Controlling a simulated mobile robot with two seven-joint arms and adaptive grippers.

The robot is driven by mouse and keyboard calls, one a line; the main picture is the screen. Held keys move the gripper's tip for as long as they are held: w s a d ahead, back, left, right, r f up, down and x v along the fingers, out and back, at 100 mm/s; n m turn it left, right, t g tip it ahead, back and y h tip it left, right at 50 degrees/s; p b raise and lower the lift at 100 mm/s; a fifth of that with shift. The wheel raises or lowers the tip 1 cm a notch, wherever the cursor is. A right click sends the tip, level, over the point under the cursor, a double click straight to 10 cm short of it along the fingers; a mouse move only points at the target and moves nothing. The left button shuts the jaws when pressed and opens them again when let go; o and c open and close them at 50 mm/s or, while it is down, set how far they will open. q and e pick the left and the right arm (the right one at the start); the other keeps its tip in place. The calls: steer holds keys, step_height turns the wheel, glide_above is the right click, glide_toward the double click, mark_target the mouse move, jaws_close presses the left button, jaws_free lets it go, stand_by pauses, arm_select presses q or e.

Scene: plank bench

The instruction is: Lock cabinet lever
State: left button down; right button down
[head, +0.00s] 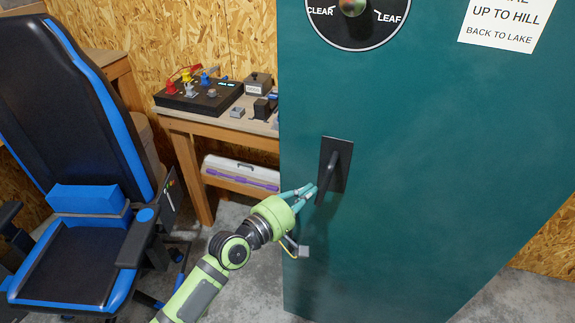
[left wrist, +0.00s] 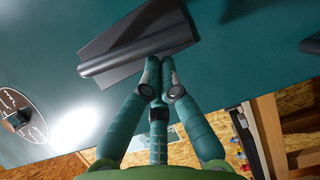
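The black cabinet lever (head: 341,160) sits on a dark plate on the teal cabinet door (head: 420,190). Its handle hangs downward and slightly left in the head view. My left gripper (head: 311,192) is at the lower left of the lever, close to the handle's lower end. In the left wrist view the fingertips (left wrist: 160,68) come together, with the lever handle (left wrist: 125,58) just beyond them. Nothing shows between the fingers. Whether the tips touch the handle is not clear. My right gripper is in neither view.
A round dial (head: 352,30) and a white sign (head: 505,22) are above the lever. A wooden bench (head: 240,128) with a control box (head: 200,96) stands behind and left of the cabinet. A black and blue chair (head: 75,250) stands at the left.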

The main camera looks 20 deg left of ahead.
arm_select(q)
steer(key=shift+d+f+n+b, duration=0.25)
steer(key=shift+d+n+b, duration=0.1)
steer(key=shift+n, duration=0.15)
stand_by(0.4)
